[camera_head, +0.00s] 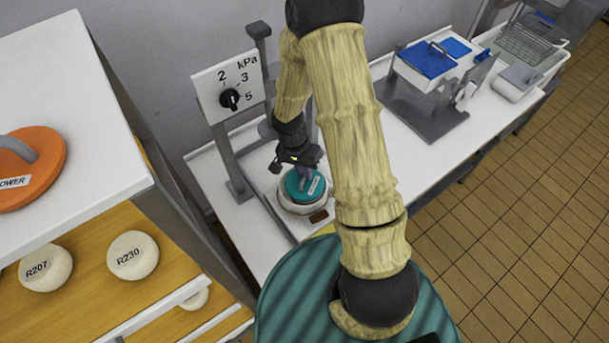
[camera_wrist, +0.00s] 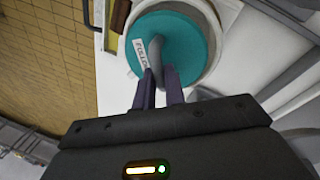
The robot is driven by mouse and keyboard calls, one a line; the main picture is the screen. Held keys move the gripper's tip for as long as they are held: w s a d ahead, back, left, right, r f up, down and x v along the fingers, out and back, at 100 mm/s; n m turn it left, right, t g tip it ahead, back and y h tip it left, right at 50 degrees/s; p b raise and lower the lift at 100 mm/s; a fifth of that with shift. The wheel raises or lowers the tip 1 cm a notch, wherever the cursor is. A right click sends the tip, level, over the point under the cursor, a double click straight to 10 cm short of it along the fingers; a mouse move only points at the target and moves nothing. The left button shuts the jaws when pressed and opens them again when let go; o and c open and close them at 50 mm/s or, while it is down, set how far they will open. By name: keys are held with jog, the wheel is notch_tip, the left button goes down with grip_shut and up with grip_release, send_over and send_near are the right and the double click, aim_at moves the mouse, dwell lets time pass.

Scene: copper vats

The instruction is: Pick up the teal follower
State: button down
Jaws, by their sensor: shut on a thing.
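The teal follower (camera_head: 297,189) is a round disc with a grey handle and a white label. In the head view it sits in the top of a round white vessel (camera_head: 304,210) on the bench, below the kPa dial panel. In the wrist view the follower (camera_wrist: 192,38) fills the top middle, with its label at the left of the handle. My gripper (camera_wrist: 163,78) is shut on the follower's grey handle. In the head view my gripper (camera_head: 305,172) is over the disc and hides part of it. I cannot tell whether the disc is clear of the vessel.
A panel (camera_head: 228,86) with a dial marked kPa stands behind the vessel on a grey post. An orange disc (camera_head: 38,172) lies on the white shelf top at left. Round pieces R207 (camera_head: 45,268) and R230 (camera_head: 132,255) lie below it. A blue-topped stand (camera_head: 428,60) is at right.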

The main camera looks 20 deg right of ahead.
notch_tip(320, 180, up, 10)
jog(key=b, duration=0.2)
dwell(0.3)
jog(key=shift+w+f, duration=0.1)
jog(key=shift+f, duration=0.05)
